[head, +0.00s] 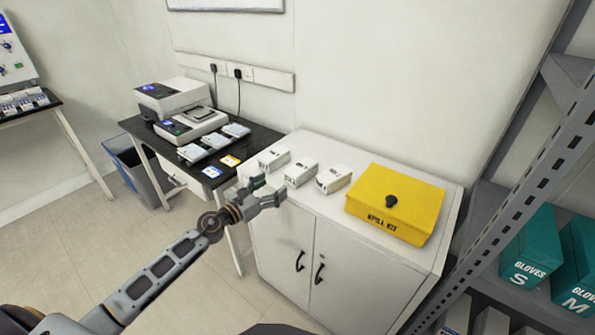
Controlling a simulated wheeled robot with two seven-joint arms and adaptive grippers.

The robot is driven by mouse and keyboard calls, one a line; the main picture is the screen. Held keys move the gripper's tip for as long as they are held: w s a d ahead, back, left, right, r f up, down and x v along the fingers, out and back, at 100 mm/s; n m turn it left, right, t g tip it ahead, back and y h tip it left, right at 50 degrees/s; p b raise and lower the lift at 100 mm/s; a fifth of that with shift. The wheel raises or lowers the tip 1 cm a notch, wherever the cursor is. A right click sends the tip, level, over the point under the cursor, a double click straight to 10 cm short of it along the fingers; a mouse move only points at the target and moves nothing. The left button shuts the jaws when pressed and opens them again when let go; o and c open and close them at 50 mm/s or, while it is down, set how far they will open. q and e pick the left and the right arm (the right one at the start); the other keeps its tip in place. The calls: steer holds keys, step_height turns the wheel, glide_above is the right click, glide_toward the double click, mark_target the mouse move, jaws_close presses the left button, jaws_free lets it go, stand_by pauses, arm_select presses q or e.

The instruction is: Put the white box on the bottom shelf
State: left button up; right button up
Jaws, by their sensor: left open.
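Three small white boxes stand in a row on top of the white cabinet: a left one (273,159), a middle one (300,173) and a right one (334,179). Each has small dark print, too small to read. My left gripper (272,187) is open and empty at the cabinet's front left edge, just in front of the left and middle boxes. It appears apart from them. The grey metal rack (545,160) stands at the right edge. Its lowest part is cut off by the frame, so I cannot make out the bottom shelf. My right gripper is out of view.
A yellow case (395,204) with a black knob sits right of the boxes on the cabinet (340,257). Teal glove boxes (532,250) fill a rack shelf. A black table (190,148) with instruments stands left, beside a blue-grey bin (140,172). The floor in front is clear.

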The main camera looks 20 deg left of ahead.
mark_target(289, 174)
arm_select(q)
steer(key=shift+p+x, duration=0.7)
steer(key=shift+x, duration=3.5)
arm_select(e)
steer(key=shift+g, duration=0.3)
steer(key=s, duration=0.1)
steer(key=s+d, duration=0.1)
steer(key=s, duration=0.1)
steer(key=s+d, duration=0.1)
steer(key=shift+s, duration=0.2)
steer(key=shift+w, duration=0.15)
arm_select(q)
steer(key=shift+w, duration=0.15)
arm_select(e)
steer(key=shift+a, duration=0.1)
